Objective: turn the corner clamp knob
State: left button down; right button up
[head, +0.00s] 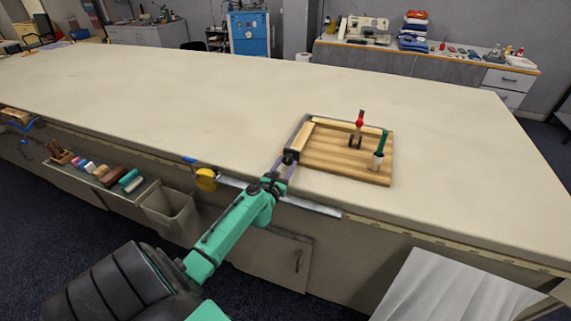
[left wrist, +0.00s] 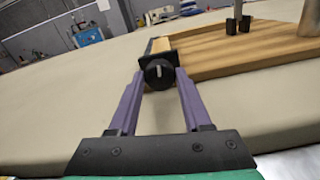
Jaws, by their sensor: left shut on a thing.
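The corner clamp knob (left wrist: 159,73) is black and round with a pale pointer mark, which stands nearly upright in the left wrist view. It sits on a dark bracket at the near left corner of the wooden board (head: 350,165). My left gripper (head: 287,163) reaches in from the front edge of the table. In the left wrist view its purple fingers (left wrist: 160,85) are closed on the knob, one on each side. In the head view the gripper and bracket partly hide the knob. My right gripper is not in view.
A red-topped toggle clamp (head: 359,125) and a green-handled tool (head: 380,145) stand on the board. Wooden strips (head: 345,126) line its back and left. A metal ruler (head: 310,206) lies along the table's front edge. The cloth table (head: 180,100) is clear to the left.

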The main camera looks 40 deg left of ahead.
pick_arm(q)
jog(key=m+p, duration=0.1)
jog(key=m, duration=0.4)
jog(key=shift+p, duration=0.3)
jog(key=m+p, duration=0.1)
jog(key=m, duration=0.5)
jog(key=shift+m, duration=0.3)
jog(key=m+p, duration=0.1)
jog(key=m, duration=1.1)
jog(key=shift+c, duration=1.7)
grip_release()
jog(key=shift+f, duration=0.1)
